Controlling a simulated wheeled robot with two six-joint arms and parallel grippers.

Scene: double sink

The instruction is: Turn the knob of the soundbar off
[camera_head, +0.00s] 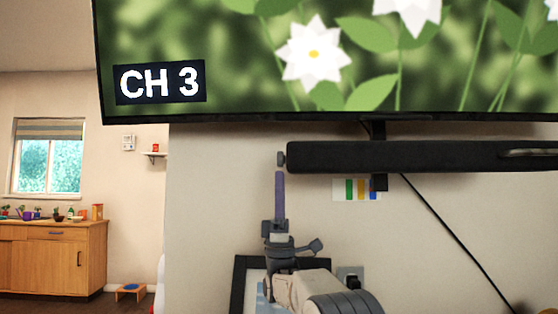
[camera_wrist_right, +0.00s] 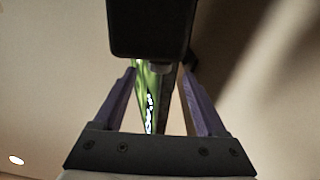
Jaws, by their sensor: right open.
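The black soundbar (camera_head: 420,156) hangs on the wall below the TV. Its small grey knob (camera_head: 281,159) sticks out of the left end. My right gripper (camera_head: 280,174) points up, its purple fingers lined up in one strip just below the knob. In the right wrist view the soundbar's dark end (camera_wrist_right: 150,28) is at the top, with the knob (camera_wrist_right: 160,68) showing just under it. The open right gripper's fingers (camera_wrist_right: 159,75) stand to either side of the knob, with gaps between. Whether the fingertips reach past the knob is hard to tell. My left gripper is not in view.
The TV (camera_head: 330,60) above shows flowers and "CH 3". A black cable (camera_head: 455,238) runs down the wall on the right. A dark picture frame (camera_head: 240,280) is behind my right arm. The wall left of the knob is clear.

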